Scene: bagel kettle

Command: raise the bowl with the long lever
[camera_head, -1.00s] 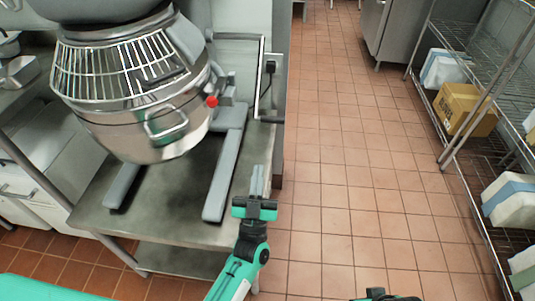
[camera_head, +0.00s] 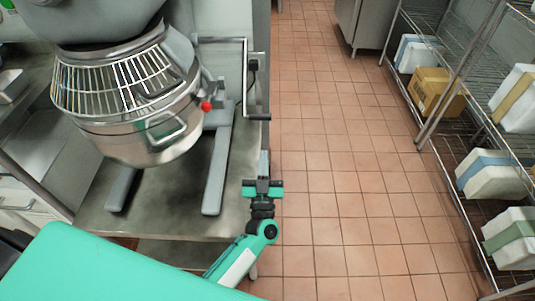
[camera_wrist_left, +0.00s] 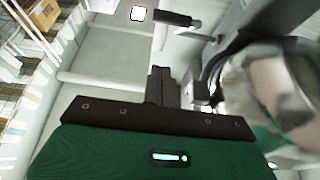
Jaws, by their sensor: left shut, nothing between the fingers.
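The steel mixer bowl (camera_head: 150,135) hangs under the wire guard at the left of the head view, with a loop handle on its front. The long lever (camera_head: 245,85) is a thin grey crank at the mixer's right side, running down to a short handle (camera_head: 259,117). A dark handle on a light rod (camera_wrist_left: 178,18) shows at the top of the left wrist view. My left gripper (camera_head: 264,158) is shut and empty, pointing up, below the lever's handle and apart from it. It also shows in the left wrist view (camera_wrist_left: 160,80). My right gripper is out of view.
The mixer stands on a steel table (camera_head: 165,195), its grey legs spread under the bowl. A red knob (camera_head: 206,106) sits beside the bowl. Wire shelves (camera_head: 440,120) with boxes stand at the right. The tiled floor (camera_head: 330,170) between is clear.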

